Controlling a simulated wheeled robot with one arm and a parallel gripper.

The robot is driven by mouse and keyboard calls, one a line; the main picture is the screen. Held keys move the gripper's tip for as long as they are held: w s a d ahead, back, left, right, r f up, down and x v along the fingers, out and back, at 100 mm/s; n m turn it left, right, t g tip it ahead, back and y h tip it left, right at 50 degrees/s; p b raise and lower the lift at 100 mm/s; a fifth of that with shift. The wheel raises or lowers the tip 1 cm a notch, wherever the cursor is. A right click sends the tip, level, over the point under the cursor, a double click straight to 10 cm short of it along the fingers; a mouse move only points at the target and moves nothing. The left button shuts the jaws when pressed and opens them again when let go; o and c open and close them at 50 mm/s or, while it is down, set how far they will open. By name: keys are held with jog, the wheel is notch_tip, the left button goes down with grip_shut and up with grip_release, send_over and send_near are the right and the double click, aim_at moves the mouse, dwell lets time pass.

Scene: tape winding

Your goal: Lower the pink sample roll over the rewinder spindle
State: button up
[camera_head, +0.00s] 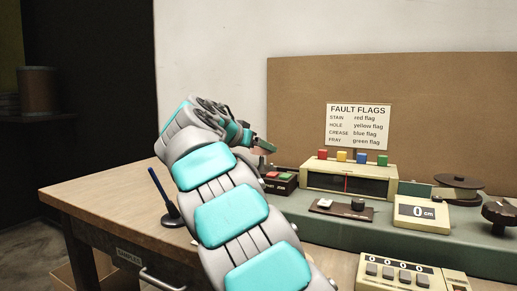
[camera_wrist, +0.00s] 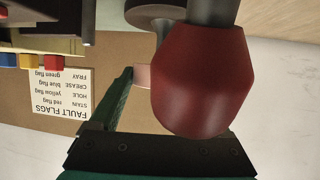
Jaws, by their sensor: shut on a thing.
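My gripper (camera_head: 266,146) is raised over the left end of the rewinder bench unit (camera_head: 420,236), its fingers pointing right. In the wrist view a dark green finger (camera_wrist: 115,105) shows; the other finger is hidden behind a large red knob-like piece on a grey shaft (camera_wrist: 200,80). A small pink patch, seemingly the sample roll (camera_wrist: 142,76), shows beside the fingertip and is mostly covered by the red piece. The gripper is shut on it. I cannot clearly make out the rewinder spindle, nor whether the roll touches it; my arm covers part of the unit.
A blue pen-like rod on a black base (camera_head: 165,198) stands on the wooden table left of my arm. A button box (camera_head: 280,180), a cream box with coloured flags (camera_head: 350,178), counters (camera_head: 422,212) and a dark reel (camera_head: 455,184) line the unit.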

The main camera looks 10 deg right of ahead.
jog(key=shift+f+b, duration=1.25)
dwell(0.7)
